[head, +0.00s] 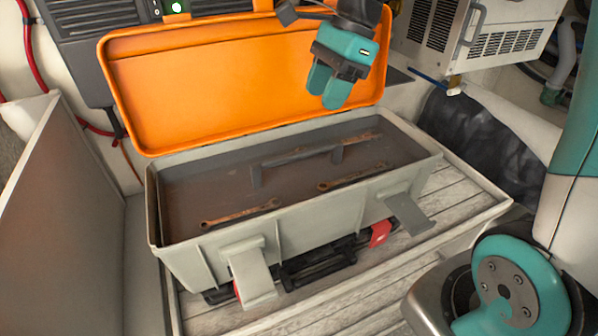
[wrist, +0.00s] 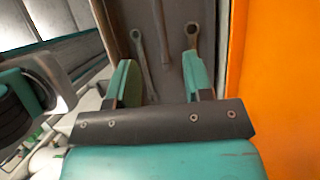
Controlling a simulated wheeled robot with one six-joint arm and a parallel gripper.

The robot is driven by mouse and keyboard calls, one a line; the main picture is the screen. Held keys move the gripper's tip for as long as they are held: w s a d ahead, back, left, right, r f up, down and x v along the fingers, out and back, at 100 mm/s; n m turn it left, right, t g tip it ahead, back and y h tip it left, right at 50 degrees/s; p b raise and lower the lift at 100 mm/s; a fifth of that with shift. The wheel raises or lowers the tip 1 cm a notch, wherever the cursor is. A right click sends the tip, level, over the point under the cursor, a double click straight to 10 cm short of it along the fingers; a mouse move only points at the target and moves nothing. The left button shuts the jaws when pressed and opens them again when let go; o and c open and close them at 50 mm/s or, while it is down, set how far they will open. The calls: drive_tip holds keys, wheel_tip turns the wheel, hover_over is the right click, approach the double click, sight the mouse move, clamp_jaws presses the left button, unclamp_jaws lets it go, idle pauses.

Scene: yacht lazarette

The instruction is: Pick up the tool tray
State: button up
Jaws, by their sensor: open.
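The tool tray (head: 225,190) is a dark tray seated inside a grey toolbox (head: 300,215). A raised bar handle (head: 295,156) runs along its middle. Rusty wrenches lie in it, one at front left (head: 240,214) and one at right (head: 352,177). My gripper (head: 328,92) hangs above the box, near the open orange lid, apart from the tray and empty. In the wrist view its two teal fingers (wrist: 162,78) are spread, with the tray floor (wrist: 175,70) and wrenches (wrist: 138,45) beyond them.
The orange lid (head: 220,85) stands open behind the box. A grey panel (head: 55,220) rises at left. Latches (head: 250,270) hang open at the box front. A vented white unit (head: 480,35) is at upper right. Slatted boards (head: 440,210) lie bare right of the box.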

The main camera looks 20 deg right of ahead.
sight(299, 152)
drive_tip(key=x, duration=0.7)
drive_tip(key=shift+a+f+p, duration=0.1)
drive_tip(key=shift+p, duration=0.25)
drive_tip(key=shift+p+x, duration=0.8)
drive_tip(key=shift+x, duration=1.9)
drive_tip(key=shift+s, duration=0.1)
clamp_jaws()
